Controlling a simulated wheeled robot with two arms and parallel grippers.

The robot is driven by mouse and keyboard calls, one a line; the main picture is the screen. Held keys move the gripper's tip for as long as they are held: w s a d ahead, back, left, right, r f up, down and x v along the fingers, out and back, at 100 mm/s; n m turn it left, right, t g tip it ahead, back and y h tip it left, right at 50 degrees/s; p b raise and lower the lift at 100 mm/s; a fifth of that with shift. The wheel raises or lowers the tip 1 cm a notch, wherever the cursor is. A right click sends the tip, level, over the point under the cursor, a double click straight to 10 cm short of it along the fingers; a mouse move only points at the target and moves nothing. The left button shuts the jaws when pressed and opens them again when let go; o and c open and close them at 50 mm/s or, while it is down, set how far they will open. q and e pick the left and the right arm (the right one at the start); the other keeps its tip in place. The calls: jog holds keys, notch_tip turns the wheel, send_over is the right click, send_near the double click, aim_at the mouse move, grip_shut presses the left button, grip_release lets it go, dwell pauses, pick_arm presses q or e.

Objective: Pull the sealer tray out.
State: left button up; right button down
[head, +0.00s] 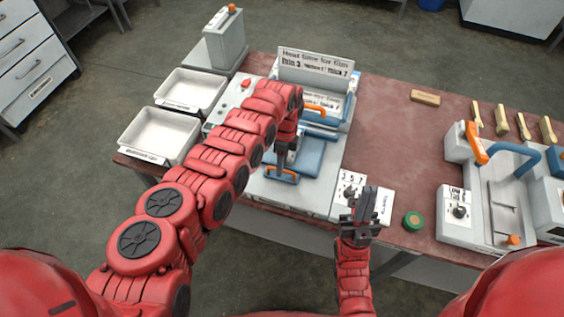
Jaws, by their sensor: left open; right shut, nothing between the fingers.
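The sealer (335,108) stands on the table's left half, with an upright sign at its back. My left gripper (283,162) points down just behind the handle and is open. Whether its fingers touch the handle or tray, I cannot tell. My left arm hides part of the sealer's left side. My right gripper (367,196) is shut and empty, held up in front of the white dial box (349,186) at the sealer's front right.
Two white trays (160,133) (191,90) sit at the table's left edge. A green round object (413,221) lies near the front edge.

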pick_arm(q)
grip_shut()
dwell(1.4)
